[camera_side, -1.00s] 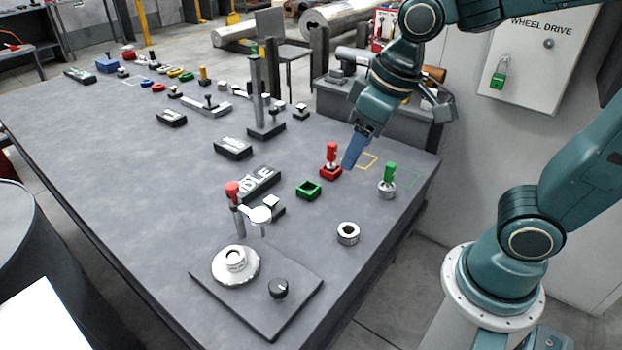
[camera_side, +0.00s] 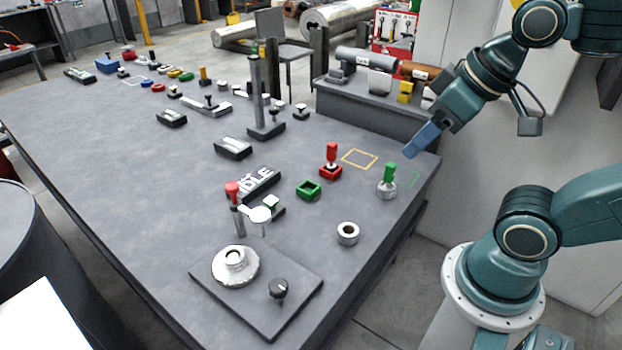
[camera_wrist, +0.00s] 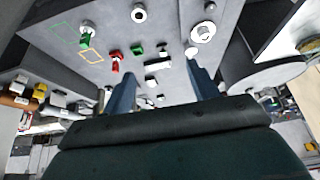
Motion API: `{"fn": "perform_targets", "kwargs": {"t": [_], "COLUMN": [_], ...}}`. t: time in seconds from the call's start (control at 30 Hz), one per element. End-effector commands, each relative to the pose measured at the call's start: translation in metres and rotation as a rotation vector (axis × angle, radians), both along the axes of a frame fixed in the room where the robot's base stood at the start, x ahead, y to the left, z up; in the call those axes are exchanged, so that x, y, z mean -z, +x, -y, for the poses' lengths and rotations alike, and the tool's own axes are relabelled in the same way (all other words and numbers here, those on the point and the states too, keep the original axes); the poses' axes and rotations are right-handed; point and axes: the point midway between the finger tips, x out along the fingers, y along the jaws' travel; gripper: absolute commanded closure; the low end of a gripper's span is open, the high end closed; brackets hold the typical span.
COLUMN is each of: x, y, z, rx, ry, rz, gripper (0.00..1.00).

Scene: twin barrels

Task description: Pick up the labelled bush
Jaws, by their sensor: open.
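A silver bush (camera_side: 348,233), a short ring with an open hole, stands alone near the table's front right edge. It also shows at the top of the wrist view (camera_wrist: 138,13). Another silver ring-shaped body (camera_side: 387,190) holds a green-handled plug (camera_side: 389,172). A third ring-like piece (camera_side: 235,258) sits on a round silver flange on a plate. I cannot read a label on any of them. My gripper (camera_side: 416,145) is raised near the table's right edge, behind the green plug in the picture. In the wrist view its fingers (camera_wrist: 161,85) are apart with nothing held.
A red-handled plug stands in a red block (camera_side: 331,168). A green square holder (camera_side: 308,189) and yellow and green outlines (camera_side: 359,159) lie nearby. A tall post (camera_side: 262,100) and a lever with a red knob (camera_side: 233,190) stand up.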

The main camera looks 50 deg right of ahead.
Motion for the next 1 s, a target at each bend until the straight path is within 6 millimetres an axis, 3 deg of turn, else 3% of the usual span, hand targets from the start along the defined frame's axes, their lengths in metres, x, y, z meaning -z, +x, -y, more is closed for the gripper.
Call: {"fn": "perform_targets", "kwargs": {"t": [0.3,0.4,0.77,1.0], "x": [0.0,0.0,-0.001,-0.007], "y": [0.0,0.0,0.002,0.02], "z": [0.0,0.0,0.0,-0.005], "rx": [-0.001,-0.001,0.004,0.055], "ry": [0.0,0.0,0.003,0.04], "rz": [0.0,0.0,-0.002,-0.031], "gripper": [0.41,0.26,0.26,0.26]}}
